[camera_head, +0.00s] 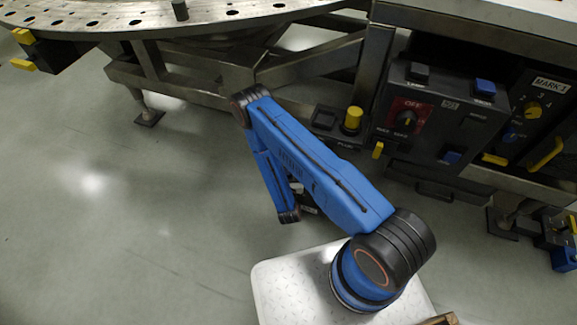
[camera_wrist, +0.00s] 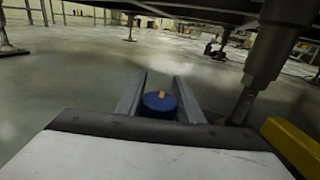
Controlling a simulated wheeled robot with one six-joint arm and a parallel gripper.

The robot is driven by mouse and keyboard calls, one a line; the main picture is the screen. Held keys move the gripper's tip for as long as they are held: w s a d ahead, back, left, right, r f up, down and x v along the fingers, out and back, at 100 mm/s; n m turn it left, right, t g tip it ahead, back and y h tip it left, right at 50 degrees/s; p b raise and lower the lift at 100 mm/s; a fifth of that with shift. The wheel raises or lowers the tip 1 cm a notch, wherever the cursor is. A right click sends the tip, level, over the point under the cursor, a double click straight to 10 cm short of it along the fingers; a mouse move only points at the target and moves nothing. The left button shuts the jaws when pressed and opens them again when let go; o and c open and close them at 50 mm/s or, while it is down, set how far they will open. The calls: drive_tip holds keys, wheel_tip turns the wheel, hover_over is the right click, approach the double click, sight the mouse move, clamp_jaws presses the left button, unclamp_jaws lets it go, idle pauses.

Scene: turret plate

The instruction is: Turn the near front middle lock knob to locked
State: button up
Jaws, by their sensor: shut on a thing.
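In the wrist view, a round blue knob (camera_wrist: 158,103) with a short yellow mark on its top sits between the two grey fingers of my gripper (camera_wrist: 159,98). The fingers are shut on it, one on each side. The yellow mark lies near the knob's middle and points roughly away from the camera. The knob's lower part and any lock labels are hidden. In the head view my blue arm reaches down beside the steel frame, and my fingers and the held knob cannot be made out there.
The round steel turret plate (camera_head: 100,22) with holes spans the upper left on a metal frame (camera_head: 325,62). A dark control panel (camera_head: 440,115) with knobs and switches is at right. In the wrist view a metal leg (camera_wrist: 262,60) and yellow part (camera_wrist: 292,146) stand close at right. Open floor lies left.

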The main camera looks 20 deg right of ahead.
drive_tip(key=shift+a+y, duration=0.1)
drive_tip(key=shift+y, duration=0.2)
drive_tip(key=o, duration=1.1)
drive_tip(key=shift+c, duration=0.2)
